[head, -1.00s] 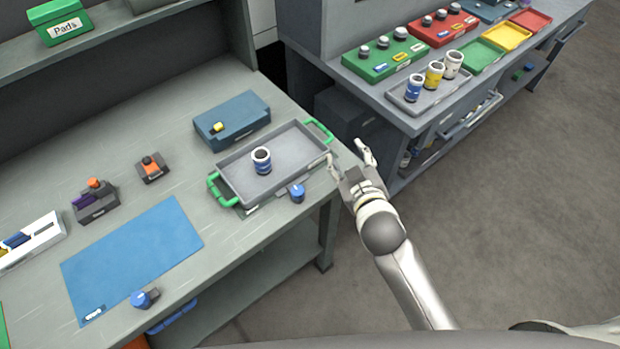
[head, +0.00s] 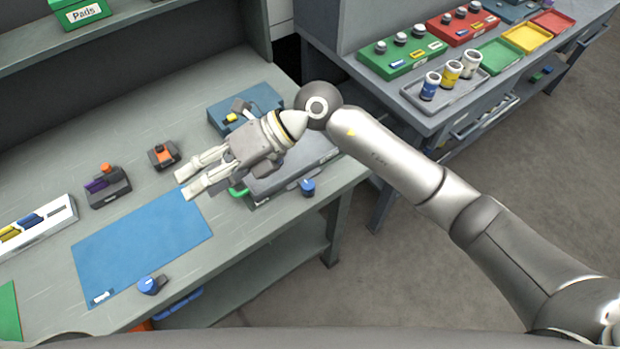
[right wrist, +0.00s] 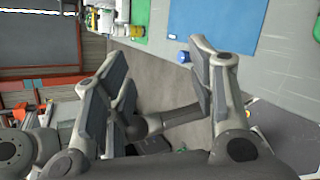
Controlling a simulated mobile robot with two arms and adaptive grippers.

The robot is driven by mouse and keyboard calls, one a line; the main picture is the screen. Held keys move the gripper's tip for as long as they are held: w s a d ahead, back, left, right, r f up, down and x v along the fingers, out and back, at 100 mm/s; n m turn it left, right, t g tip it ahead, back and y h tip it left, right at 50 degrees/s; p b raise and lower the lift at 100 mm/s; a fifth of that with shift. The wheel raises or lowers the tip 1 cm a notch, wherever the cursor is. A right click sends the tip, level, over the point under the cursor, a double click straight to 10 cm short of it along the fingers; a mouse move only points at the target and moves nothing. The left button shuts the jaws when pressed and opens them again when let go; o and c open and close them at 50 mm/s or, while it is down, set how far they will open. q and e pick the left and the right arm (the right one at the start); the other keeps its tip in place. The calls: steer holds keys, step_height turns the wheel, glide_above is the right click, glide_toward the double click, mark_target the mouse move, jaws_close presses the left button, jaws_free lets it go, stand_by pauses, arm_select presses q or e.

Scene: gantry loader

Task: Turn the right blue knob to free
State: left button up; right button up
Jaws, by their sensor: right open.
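The right blue knob (head: 308,187) sits at the table's front edge, beside the grey tray (head: 318,163), in the head view. A second blue knob (head: 152,284) is at the front edge near the blue mat (head: 125,262). A blue knob (right wrist: 184,57) beside the mat also shows in the right wrist view, between the fingers. My right gripper (head: 184,183) is open and empty, above the table near the mat's upper right corner, left of the right knob. My left gripper is not in view.
Behind the gripper is a blue-grey box (head: 218,112). Left of it are an orange-topped block (head: 163,154), a dark block with an orange knob (head: 107,187) and a white bin (head: 40,226). A side bench holds a tray of cups (head: 452,90). The mat is mostly clear.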

steer(key=w+d+f+n+t+h, duration=0.1)
steer(key=w+d+f+t+h, duration=0.1)
steer(key=w+d+f+h, duration=0.35)
steer(key=t+h, duration=0.2)
steer(key=h, duration=0.5)
glide_toward(308, 184)
steer(key=shift+y, duration=0.25)
steer(key=f+p, duration=0.1)
steer(key=f, duration=0.1)
steer(key=f+p, duration=0.1)
steer(key=f, duration=0.2)
steer(key=f+p, duration=0.1)
steer(key=f, duration=0.1)
steer(key=shift+s+d+f, duration=0.15)
steer(key=shift+d+f, duration=0.1)
steer(key=shift+f, duration=0.65)
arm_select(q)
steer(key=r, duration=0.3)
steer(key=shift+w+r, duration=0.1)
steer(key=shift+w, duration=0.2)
arm_select(e)
steer(key=c, duration=1)
steer(key=shift+m, duration=0.3)
